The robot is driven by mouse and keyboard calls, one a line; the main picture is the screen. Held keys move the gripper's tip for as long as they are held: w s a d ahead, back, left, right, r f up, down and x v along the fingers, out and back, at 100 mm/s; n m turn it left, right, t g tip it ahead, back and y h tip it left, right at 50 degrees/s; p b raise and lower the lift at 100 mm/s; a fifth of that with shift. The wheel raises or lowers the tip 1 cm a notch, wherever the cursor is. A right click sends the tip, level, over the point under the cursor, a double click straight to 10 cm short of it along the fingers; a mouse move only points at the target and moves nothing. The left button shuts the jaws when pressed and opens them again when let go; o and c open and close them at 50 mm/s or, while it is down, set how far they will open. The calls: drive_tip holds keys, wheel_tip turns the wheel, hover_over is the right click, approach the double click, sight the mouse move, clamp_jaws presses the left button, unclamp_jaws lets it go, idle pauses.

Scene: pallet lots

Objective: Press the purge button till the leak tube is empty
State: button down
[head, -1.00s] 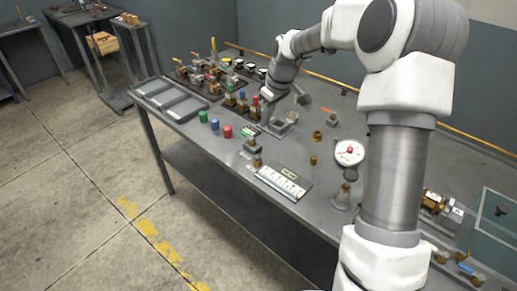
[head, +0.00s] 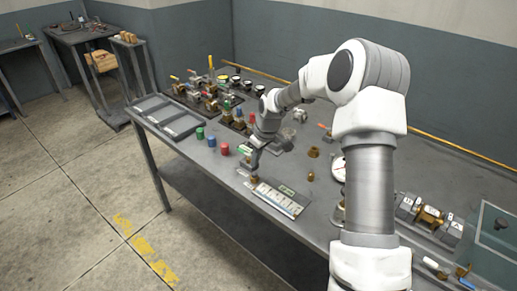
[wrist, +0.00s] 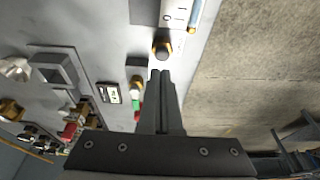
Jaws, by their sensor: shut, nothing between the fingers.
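My gripper (wrist: 158,75) points down with its fingers shut and empty. In the wrist view its tips are just short of a brass fitting with a dark round top (wrist: 163,47), which looks like the purge button. In the head view the fitting (head: 253,180) stands near the table's front edge, just below my gripper (head: 252,167). I cannot tell whether the tips touch it. Beside it lies a pale marked panel (head: 281,198). In the wrist view a light-blue tube (wrist: 196,14) runs along this panel's edge, partly cut off; its fluid level cannot be read.
Green (head: 200,133), blue (head: 211,141) and red (head: 224,149) caps stand left of my gripper. Valves crowd the table's far left, beside grey trays (head: 183,126). A dial gauge (head: 338,170) is partly hidden by my arm. Small brass parts (head: 313,152) stand behind the panel.

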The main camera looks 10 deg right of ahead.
sight(254, 174)
drive_tip(key=shift+s+f, duration=0.1)
drive_tip(key=shift+f, duration=1.3)
drive_tip(key=shift+f+b, duration=0.65)
drive_tip(key=shift+f, duration=0.15)
drive_tip(key=shift+s+f, duration=0.25)
drive_tip(key=shift+f, duration=0.05)
drive_tip(key=shift+r, duration=0.45)
drive_tip(key=r, duration=0.1)
drive_tip(key=r+p, duration=0.2)
drive_tip(key=shift+w+a+r, duration=0.1)
drive_tip(key=shift+w+r, duration=0.15)
drive_tip(key=v, duration=1)
drive_tip(key=shift+d, duration=0.2)
